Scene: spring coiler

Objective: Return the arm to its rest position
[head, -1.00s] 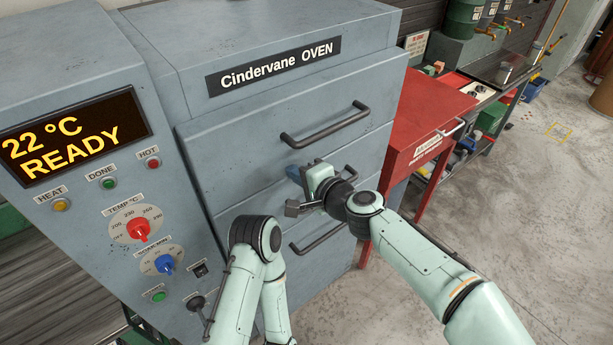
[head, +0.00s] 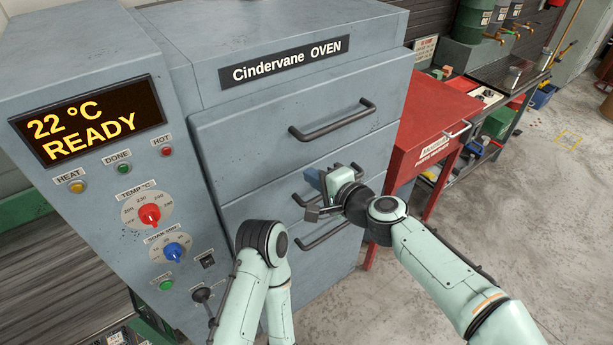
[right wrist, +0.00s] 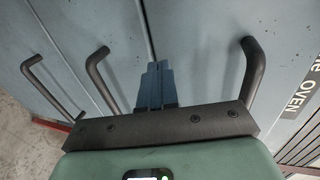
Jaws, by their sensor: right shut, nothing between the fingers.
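My right gripper (head: 314,180) is in front of the oven's drawer fronts, below the top handle and near the middle handle, which it partly hides. In the right wrist view its two blue fingers (right wrist: 154,86) are together with nothing between them. They point at the oven front, between two handles. I cannot tell how far they are from the surface. My left arm (head: 262,265) shows at the bottom centre, bent; its gripper is not in view.
The grey oven (head: 300,85) fills the left and centre; its display reads 22 °C READY. The top handle (head: 332,122) and lower handle (head: 322,238) stick out. A red parts washer (head: 428,125) stands to the right. Open concrete floor (head: 540,200) lies at the right.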

